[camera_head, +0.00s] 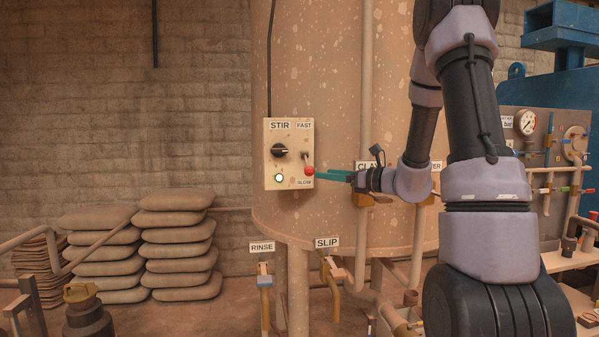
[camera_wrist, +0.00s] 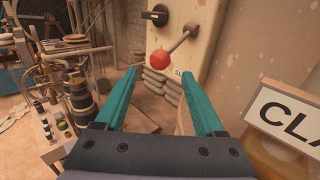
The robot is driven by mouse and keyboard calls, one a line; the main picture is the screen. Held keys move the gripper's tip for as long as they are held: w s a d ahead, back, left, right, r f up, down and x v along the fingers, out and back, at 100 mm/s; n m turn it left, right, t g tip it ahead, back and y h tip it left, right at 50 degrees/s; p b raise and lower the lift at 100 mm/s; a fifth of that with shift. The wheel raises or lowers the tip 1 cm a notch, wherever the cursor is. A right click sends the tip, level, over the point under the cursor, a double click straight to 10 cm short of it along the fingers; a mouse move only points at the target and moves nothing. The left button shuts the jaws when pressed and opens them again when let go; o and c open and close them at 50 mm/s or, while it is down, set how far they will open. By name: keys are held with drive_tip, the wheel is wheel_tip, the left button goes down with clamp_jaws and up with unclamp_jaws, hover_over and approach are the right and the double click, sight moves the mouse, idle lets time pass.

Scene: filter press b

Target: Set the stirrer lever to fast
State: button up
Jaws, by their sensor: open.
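The stirrer lever (camera_head: 306,159) is a short metal rod with a red ball knob (camera_head: 310,171) on the cream STIR panel (camera_head: 270,164). FAST is printed at the top of its side and SLOW at the bottom. The knob hangs low, nearer SLOW. My gripper (camera_head: 319,174) reaches in from the right, its teal fingers level with the knob. In the wrist view my gripper (camera_wrist: 159,74) is open and empty. The red knob (camera_wrist: 159,61) shows in line with the gap, around or just beyond the fingertips. The lever rod (camera_wrist: 178,43) runs up to the right.
A black rotary knob (camera_head: 280,150) and a lit round lamp (camera_head: 279,178) sit left of the lever. The big tank (camera_head: 330,60) stands behind the panel. A CLAY sign (camera_wrist: 290,113) is close on the right in the wrist view. Stacked sacks (camera_head: 180,245) lie lower left.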

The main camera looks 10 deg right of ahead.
sight(307, 164)
drive_tip(key=x, duration=1)
drive_tip(key=shift+w+a, duration=0.2)
drive_tip(key=shift+w, duration=0.05)
clamp_jaws()
idle(1.0)
